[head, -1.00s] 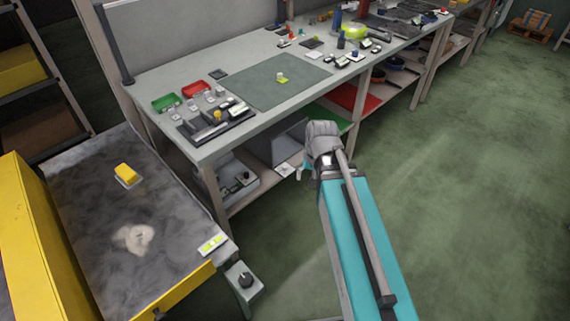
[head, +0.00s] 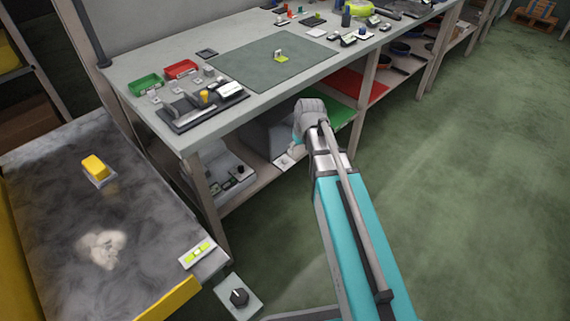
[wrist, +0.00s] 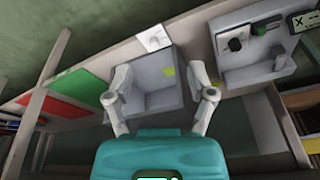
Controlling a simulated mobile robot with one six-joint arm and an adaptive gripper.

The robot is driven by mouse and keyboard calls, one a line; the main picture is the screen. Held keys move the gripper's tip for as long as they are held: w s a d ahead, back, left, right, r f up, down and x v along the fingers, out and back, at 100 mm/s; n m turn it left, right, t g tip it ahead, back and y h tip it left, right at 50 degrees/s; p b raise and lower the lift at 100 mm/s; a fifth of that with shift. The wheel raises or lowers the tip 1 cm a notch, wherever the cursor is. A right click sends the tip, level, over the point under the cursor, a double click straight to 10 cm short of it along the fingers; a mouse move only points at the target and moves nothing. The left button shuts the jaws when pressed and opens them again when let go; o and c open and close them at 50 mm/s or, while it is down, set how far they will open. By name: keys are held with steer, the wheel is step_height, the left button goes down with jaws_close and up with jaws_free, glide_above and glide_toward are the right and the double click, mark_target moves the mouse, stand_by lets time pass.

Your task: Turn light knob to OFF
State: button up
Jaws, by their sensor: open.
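A black rotary knob (head: 239,297) sits on a small grey box by the near end of the conveyor. Another dark knob (wrist: 235,44) is on a grey panel box (wrist: 262,48) on the lower shelf; this box also shows in the head view (head: 222,178). I cannot tell which knob is the light knob, nor read their settings. My gripper (wrist: 160,78) is open and empty, its two fingers spread in front of an open grey bin (wrist: 163,105). The panel knob lies to the right of and beyond the fingers. In the head view my gripper is mostly hidden behind the arm.
The workbench (head: 130,75) stands above the shelf, with trays and tools on top. Green and red sheets (wrist: 75,85) lie on the shelf beside the bin. Bare floor (head: 470,200) is open on the right.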

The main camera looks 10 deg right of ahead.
steer(key=n+t+b, duration=0.1)
steer(key=b, duration=0.6)
glide_toward(285, 158)
steer(key=s+r, duration=0.3)
steer(key=r, duration=0.1)
steer(key=shift+w+d+f+n+t+y+b, duration=0.3)
steer(key=shift+w+d+f+t+b, duration=0.1)
steer(key=shift+b, duration=0.1)
steer(key=shift+f, duration=0.15)
steer(key=b+x, duration=1.2)
steer(key=x, duration=0.1)
steer(key=shift+w+f+b, duration=0.1)
steer(key=shift+f+b, duration=0.1)
steer(key=shift+b, duration=0.15)
jaws_close()
